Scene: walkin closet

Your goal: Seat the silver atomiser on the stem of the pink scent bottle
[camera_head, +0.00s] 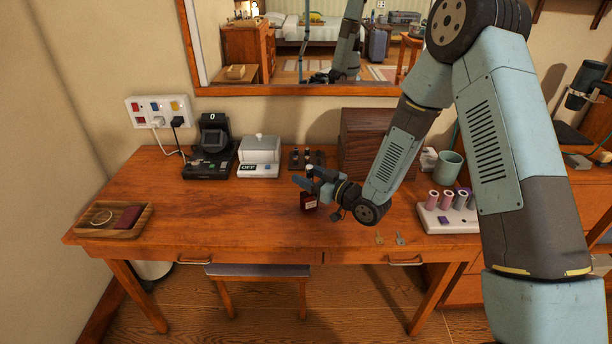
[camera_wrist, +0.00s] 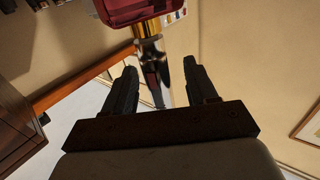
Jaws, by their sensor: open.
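The pink scent bottle (camera_head: 308,202) stands on the desk and looks dark red; its glass body (camera_wrist: 139,10) and gold collar (camera_wrist: 149,28) show at the top of the wrist view. The silver atomiser (camera_wrist: 153,62) is a shiny cylinder in line with the collar and appears to meet it; I cannot tell how deep it sits. Its top shows faintly above my gripper in the head view (camera_head: 309,171). My gripper (camera_wrist: 161,68) is open, with a finger on each side of the atomiser and visible gaps. In the head view my gripper (camera_head: 311,184) is just above the bottle.
Behind are a black stand (camera_head: 210,150), a white device (camera_head: 258,160), a small dark rack (camera_head: 305,158) and a wooden box (camera_head: 365,140). A wooden tray (camera_head: 114,220) lies left, a spool holder (camera_head: 450,215) right. Two keys (camera_head: 390,239) lie near the front. The desk's left middle is clear.

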